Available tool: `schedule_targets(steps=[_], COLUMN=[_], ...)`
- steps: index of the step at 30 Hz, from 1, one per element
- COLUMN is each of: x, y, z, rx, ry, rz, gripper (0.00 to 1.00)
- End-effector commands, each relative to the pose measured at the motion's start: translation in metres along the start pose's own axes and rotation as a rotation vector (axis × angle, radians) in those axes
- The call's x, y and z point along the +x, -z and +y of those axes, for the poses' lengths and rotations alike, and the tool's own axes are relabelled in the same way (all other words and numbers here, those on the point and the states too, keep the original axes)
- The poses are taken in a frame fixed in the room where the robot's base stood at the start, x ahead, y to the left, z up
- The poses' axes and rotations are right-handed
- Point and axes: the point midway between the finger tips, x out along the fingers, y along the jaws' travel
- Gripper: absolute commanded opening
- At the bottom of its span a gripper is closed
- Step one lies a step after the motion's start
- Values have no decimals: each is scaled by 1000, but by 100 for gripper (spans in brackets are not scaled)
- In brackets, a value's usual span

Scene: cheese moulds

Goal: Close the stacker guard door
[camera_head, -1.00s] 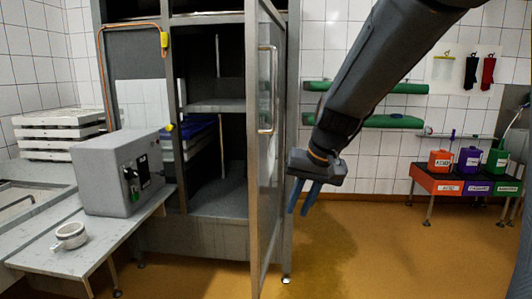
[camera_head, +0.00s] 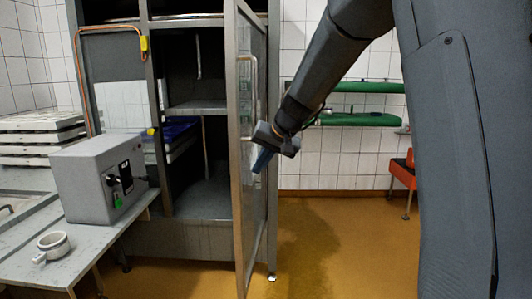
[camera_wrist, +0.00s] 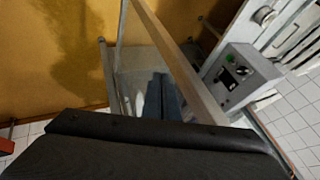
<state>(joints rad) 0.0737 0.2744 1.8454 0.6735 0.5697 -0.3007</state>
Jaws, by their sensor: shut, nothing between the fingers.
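The stacker guard door (camera_head: 246,210) is a tall metal-framed clear panel. It stands swung open, edge towards me, at the right side of the stacker cabinet (camera_head: 200,232). My gripper (camera_head: 258,162) has blue fingers, shut and empty, at the right face of the door. I cannot tell whether they touch it. In the wrist view the shut fingers (camera_wrist: 163,98) point at the clear panel, and the door's frame bar (camera_wrist: 180,62) runs diagonally past them. The cabinet's opening shows shelves inside.
A grey control box (camera_head: 98,178) and a white mould (camera_head: 53,246) stand on the bench (camera_head: 88,262) at left. White trays (camera_head: 38,140) are stacked behind. Green rolls (camera_head: 362,118) hang on the back wall. The floor (camera_head: 330,262) right of the door is clear.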

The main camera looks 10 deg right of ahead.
Motion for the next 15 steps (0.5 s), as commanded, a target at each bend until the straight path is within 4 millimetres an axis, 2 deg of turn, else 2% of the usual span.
schedule_targets(steps=[3, 6, 15], x=[6, 12, 17], y=[0, 0, 0], z=[-19, -28, -35], rx=[-3, -3, 0], ry=[1, 0, 0], rz=[-1, 0, 1], gripper=[0, 0, 0])
